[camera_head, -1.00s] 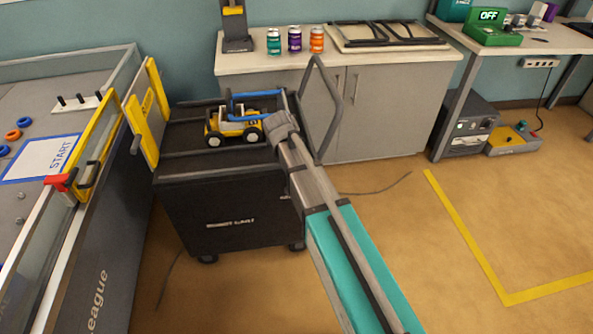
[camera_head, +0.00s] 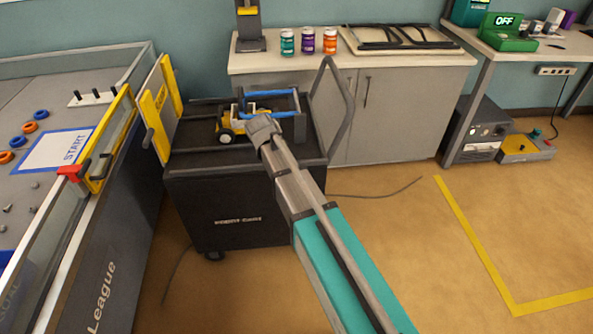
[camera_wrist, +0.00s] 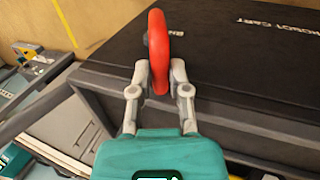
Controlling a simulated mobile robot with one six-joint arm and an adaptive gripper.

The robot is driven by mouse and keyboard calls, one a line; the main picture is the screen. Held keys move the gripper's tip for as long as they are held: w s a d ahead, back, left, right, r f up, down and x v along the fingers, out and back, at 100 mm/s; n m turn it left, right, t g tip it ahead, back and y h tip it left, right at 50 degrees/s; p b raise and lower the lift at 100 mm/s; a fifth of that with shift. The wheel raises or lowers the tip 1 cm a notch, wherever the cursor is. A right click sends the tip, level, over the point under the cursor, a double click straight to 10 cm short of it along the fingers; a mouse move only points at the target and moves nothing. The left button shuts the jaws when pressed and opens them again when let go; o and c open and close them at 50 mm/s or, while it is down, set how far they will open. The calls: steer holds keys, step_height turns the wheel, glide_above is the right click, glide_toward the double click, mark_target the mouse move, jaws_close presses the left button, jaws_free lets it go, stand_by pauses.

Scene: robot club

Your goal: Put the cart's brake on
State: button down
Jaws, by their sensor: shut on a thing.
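The cart (camera_head: 235,205) is a black box on casters with railings on top and a grey loop handle (camera_head: 334,108) at its right end. Its dark side also shows in the wrist view (camera_wrist: 210,70), with the lettering upside down. A red curved handle (camera_wrist: 158,45), apparently the brake lever, stands in front of the cart in the wrist view. My gripper (camera_wrist: 160,78) is shut on the lower part of this red handle. In the head view my arm hides the gripper and the red handle.
A yellow toy vehicle (camera_head: 228,127) sits on the cart top, by a blue bar (camera_head: 268,92). A walled game table (camera_head: 110,205) stands close at left, its yellow gate beside the cart. A grey cabinet (camera_head: 400,110) stands behind. Open floor (camera_head: 400,240) lies at right.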

steer(key=shift+s+a+f+b, duration=0.1)
steer(key=shift+a+f+b, duration=0.25)
steer(key=shift+a, duration=0.4)
steer(key=shift+s+a+f+b, duration=0.1)
steer(key=shift+a+f+b, duration=0.2)
steer(key=shift+a, duration=0.45)
steer(key=c, duration=0.6)
jaws_free()
steer(key=shift+w+a+f, duration=0.1)
steer(key=shift+w+f, duration=0.05)
steer(key=shift+f, duration=0.05)
steer(key=shift+r, duration=0.1)
steer(key=shift+a+r, duration=0.1)
steer(key=shift+a, duration=0.05)
steer(key=a+r+p, duration=0.3)
steer(key=a, duration=0.4)
steer(key=a+r+p, duration=0.4)
steer(key=a, duration=0.2)
steer(key=shift+s+a, duration=0.35)
steer(key=shift+s, duration=0.05)
